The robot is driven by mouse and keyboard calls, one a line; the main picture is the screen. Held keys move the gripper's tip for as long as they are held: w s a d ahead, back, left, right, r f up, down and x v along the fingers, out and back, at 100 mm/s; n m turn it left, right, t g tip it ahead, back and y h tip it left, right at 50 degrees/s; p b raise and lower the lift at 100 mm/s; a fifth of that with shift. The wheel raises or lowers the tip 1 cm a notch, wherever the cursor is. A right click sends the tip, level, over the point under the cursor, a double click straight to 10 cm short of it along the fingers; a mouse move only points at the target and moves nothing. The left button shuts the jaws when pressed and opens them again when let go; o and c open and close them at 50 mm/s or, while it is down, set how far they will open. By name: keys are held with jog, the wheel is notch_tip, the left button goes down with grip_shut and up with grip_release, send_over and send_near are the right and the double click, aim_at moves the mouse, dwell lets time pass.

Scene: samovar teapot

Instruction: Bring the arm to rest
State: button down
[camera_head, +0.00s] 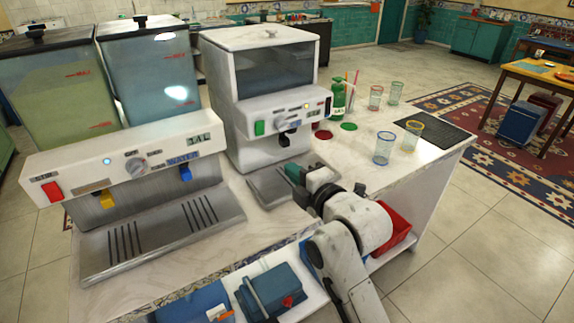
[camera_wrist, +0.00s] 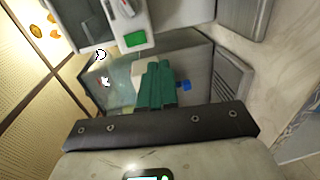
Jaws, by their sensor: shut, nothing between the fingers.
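My gripper (camera_head: 290,172) is at the end of my arm, raised over the front of the counter before the white dispenser (camera_head: 262,100). Its green fingers are together with nothing between them. In the wrist view the green fingers of my gripper (camera_wrist: 156,85) are side by side, in front of the dispenser's grey lower part. The arm reaches up from the bottom of the head view and is bent. I cannot tell from these frames how far the fingers are from the dispenser.
A twin-tank dispenser (camera_head: 135,160) stands at the left. A green bottle (camera_head: 338,98), a blue-rimmed glass (camera_head: 383,148) and a yellow-rimmed glass (camera_head: 412,135) stand at the right, by a dark mat (camera_head: 440,133). A red bin (camera_head: 395,230) sits below the counter edge.

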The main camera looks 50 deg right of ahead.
jog(key=shift+s+a, duration=0.1)
jog(key=shift+s, duration=0.15)
dwell(0.4)
jog(key=s+a+f+m+g+y, duration=0.2)
jog(key=s+a+f+m+g, duration=0.15)
jog(key=f, duration=0.45)
jog(key=s+a+f+m+g+y, duration=0.1)
jog(key=s+a+f+m+g, duration=0.3)
jog(key=f, duration=0.4)
jog(key=s+a+f+m+g, duration=0.2)
jog(key=s+f+m+g, duration=0.1)
jog(key=s, duration=0.6)
jog(key=s+a+f+m+g+y, duration=0.1)
jog(key=s+a+f+m+g, duration=0.2)
jog(key=s+f, duration=0.4)
jog(key=shift+s+a+m+g, duration=0.35)
jog(key=shift+s+m+g, duration=0.45)
jog(key=shift+s, duration=0.3)
